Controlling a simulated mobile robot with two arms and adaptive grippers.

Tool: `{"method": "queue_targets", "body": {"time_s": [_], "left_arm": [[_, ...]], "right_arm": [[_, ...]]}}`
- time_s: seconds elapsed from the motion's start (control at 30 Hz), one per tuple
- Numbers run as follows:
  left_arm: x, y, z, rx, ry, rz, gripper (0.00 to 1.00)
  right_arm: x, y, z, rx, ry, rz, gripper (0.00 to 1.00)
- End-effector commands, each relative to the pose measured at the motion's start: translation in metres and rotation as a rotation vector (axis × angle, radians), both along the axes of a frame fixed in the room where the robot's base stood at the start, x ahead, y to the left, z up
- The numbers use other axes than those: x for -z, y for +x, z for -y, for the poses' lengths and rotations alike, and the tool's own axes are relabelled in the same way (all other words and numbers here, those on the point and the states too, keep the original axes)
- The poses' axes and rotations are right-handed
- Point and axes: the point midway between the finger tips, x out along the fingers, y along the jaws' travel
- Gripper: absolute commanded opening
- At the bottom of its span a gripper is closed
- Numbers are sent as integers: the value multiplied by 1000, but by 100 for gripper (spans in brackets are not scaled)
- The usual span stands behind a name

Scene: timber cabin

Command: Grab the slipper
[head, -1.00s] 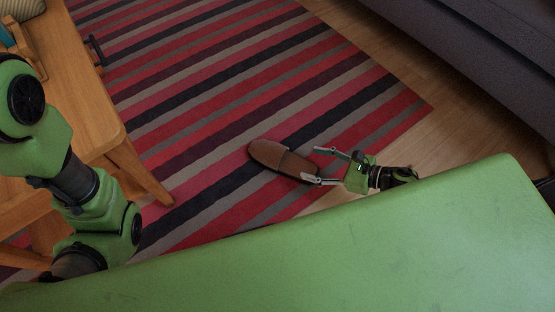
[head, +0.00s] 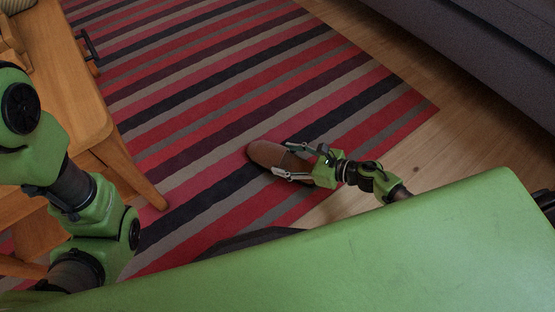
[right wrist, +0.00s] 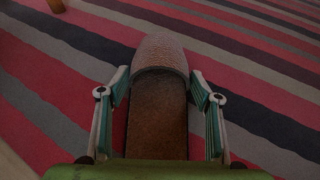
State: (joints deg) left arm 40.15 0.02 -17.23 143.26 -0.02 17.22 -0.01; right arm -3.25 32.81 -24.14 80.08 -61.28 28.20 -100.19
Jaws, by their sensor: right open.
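The brown slipper (head: 266,155) lies on the striped rug, its closed toe pointing left in the head view. My right gripper (head: 281,159) is open, with one finger on each side of the slipper's open rear half. In the right wrist view the slipper (right wrist: 161,60) lies lengthwise between the two spread fingers of the gripper (right wrist: 161,92), toe pointing away. A gap shows on both sides, so the fingers look apart from it. The slipper's heel end is hidden by the gripper body. My left arm shows at the left, but its gripper is out of view.
The striped rug (head: 230,80) lies flat on the wood floor (head: 455,135). A wooden table or bench (head: 75,75) with legs stands at the left. A grey sofa (head: 480,40) is at the upper right. The rug beyond the slipper's toe is clear.

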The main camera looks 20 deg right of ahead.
Motion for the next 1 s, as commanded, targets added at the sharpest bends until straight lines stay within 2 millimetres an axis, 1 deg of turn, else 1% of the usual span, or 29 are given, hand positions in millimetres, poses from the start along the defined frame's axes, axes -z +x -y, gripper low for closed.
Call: {"method": "queue_targets", "body": {"time_s": [0.03, 0.07, 0.1, 0.17, 0.2, 0.23, 0.53, 0.67, 0.77, 0.9, 0.97, 1.0], "left_arm": [[0, 0, 0, 0, 0, 0, 68], [0, 0, 0, 0, 0, 0, 68], [0, 0, 0, 0, 0, 0, 68], [0, 0, 0, 0, 0, 0, 68], [0, 0, 0, 0, 0, 0, 68], [0, 0, 0, 0, 0, 0, 68], [-1, 0, 0, 0, 0, 0, 68], [-5, 0, 0, 0, 0, -1, 68], [-12, 0, 0, 0, 0, -1, 68], [-29, 0, 0, 0, 0, -1, 68], [-38, 1, 0, 0, 0, -1, 68], [-45, 1, 0, -1, 0, -2, 68]], "right_arm": [[0, 0, 0, 0, 0, 0, 59], [0, 0, 0, 0, 0, 0, 56], [0, 0, 0, 0, 1, -1, 46], [0, 0, 0, 0, 1, -1, 30], [0, 0, 0, 0, 1, -1, 20], [0, 0, 0, 0, 1, -1, 15], [-1, 0, 0, 0, 1, 1, 15], [-7, 0, 0, -1, 1, 0, 15], [-16, 0, 0, -2, 1, 1, 15], [-38, 0, 0, -2, 0, 0, 15], [-47, -9, 7, -1, -1, -5, 15], [-57, -14, 11, -1, 0, -4, 15]]}}
